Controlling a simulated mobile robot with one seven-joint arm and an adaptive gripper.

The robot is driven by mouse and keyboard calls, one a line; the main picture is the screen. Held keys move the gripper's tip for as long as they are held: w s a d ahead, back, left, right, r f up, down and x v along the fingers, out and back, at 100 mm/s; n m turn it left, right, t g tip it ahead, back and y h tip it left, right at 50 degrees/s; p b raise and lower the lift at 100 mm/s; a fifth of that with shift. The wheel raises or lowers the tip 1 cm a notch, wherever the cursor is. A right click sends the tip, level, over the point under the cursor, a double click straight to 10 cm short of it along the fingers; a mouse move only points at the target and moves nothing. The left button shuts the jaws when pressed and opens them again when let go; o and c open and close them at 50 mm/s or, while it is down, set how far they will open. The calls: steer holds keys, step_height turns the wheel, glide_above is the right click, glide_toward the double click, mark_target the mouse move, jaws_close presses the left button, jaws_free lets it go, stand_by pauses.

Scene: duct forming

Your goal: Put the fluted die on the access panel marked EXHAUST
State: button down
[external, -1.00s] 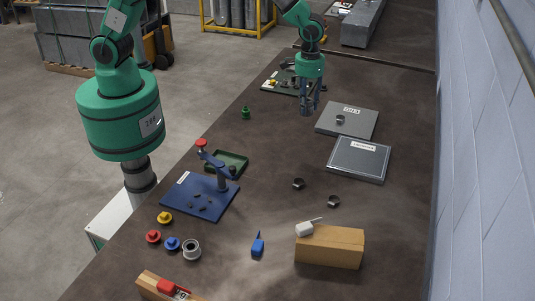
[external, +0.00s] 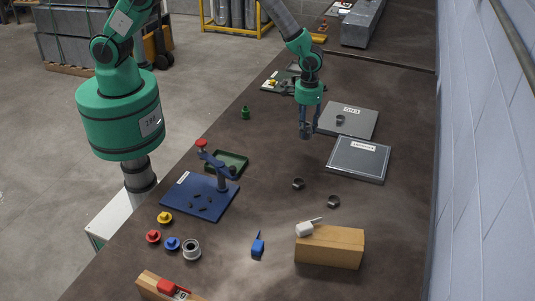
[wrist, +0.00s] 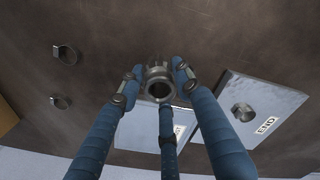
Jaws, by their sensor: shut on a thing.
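My gripper (external: 307,131) is shut on a grey metal die with a round bore, which shows between the fingertips in the wrist view as the fluted die (wrist: 158,84). In the external view it hangs over the bench, left of the two panels. The access panel with the longer label (external: 350,168), too small to read but fitting EXHAUST, is dark grey with a pale edge and bare on top. In the wrist view it is partly hidden behind my fingers. The other panel (external: 367,128), marked END in the wrist view (wrist: 272,100), bears a grey ring-shaped die (external: 340,120).
Two dark ring-shaped pieces (external: 298,184) (external: 333,202) lie on the bench nearer the camera. A wooden block (external: 330,248) with a white item stands at the front. A blue plate (external: 188,207) with a red-knobbed press is at left. The bench between is clear.

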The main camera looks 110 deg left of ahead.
glide_above(345, 152)
steer(key=shift+w+f+p, duration=0.15)
steer(key=shift+f+p, duration=0.15)
steer(key=shift+f, duration=0.4)
stand_by(0.5)
steer(key=shift+f, duration=1.75)
steer(key=shift+f, duration=0.15)
steer(key=c, duration=1.2)
jaws_free()
step_height(345, 152, up, 12)
